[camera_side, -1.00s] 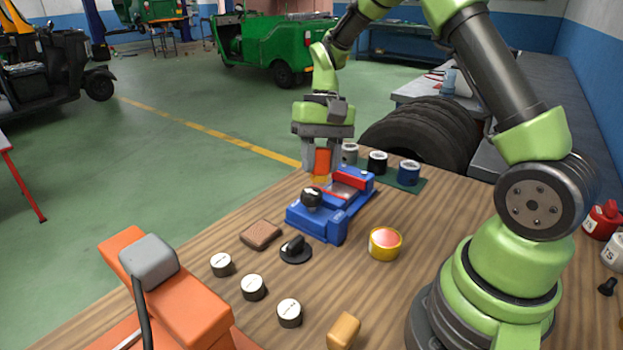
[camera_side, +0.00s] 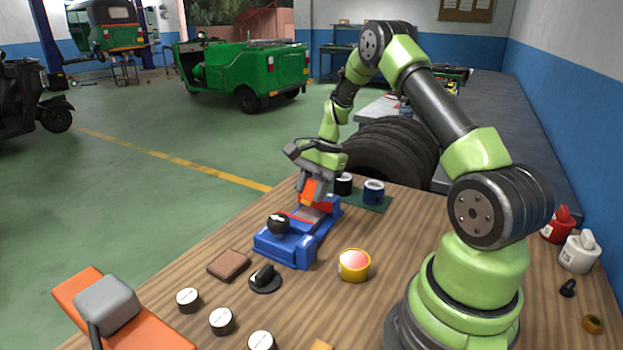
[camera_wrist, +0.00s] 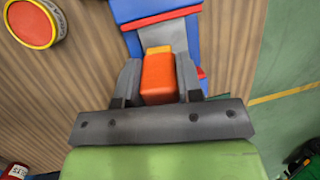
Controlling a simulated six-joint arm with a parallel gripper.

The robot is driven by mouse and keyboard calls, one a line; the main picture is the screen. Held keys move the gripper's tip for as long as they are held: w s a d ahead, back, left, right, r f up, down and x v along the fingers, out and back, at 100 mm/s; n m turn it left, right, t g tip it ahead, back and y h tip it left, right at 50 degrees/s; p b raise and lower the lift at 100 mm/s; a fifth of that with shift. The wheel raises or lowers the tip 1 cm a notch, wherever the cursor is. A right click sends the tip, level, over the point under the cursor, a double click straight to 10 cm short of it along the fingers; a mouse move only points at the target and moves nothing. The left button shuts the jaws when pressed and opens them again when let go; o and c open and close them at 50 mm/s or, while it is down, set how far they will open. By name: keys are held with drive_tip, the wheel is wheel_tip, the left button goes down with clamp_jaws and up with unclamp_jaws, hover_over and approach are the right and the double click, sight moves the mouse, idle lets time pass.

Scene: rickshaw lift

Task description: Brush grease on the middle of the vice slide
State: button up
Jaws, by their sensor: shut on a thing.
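The blue vice (camera_side: 285,246) sits on the wooden bench, with red jaw faces, a grey slide (camera_side: 306,214) and a black ball knob (camera_side: 278,224). My gripper (camera_side: 309,198) is shut on an orange block-shaped brush (camera_side: 311,189) and holds it tilted over the far end of the vice. In the wrist view the orange brush (camera_wrist: 159,80) sits between both fingers, its yellow tip pointing at the grey slide (camera_wrist: 163,32). I cannot tell whether the tip touches the slide.
A black-labelled pot (camera_side: 343,184) and a blue pot (camera_side: 373,192) stand on a green mat behind the vice. Bare wood lies right of the button.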

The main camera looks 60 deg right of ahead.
sight(307, 202)
wheel_tip(307, 202, down, 3)
drive_tip(key=shift+f, duration=0.15)
drive_tip(key=shift+w+f, duration=0.4)
drive_tip(key=shift+w, duration=2.35)
drive_tip(key=shift+s, duration=2.6)
drive_tip(key=shift+s+d, duration=0.15)
drive_tip(key=shift+d, duration=0.7)
drive_tip(key=shift+w, duration=2.65)
drive_tip(key=shift+s, duration=2.75)
drive_tip(key=shift+w+r, duration=0.1)
drive_tip(key=shift+r, duration=3.9)
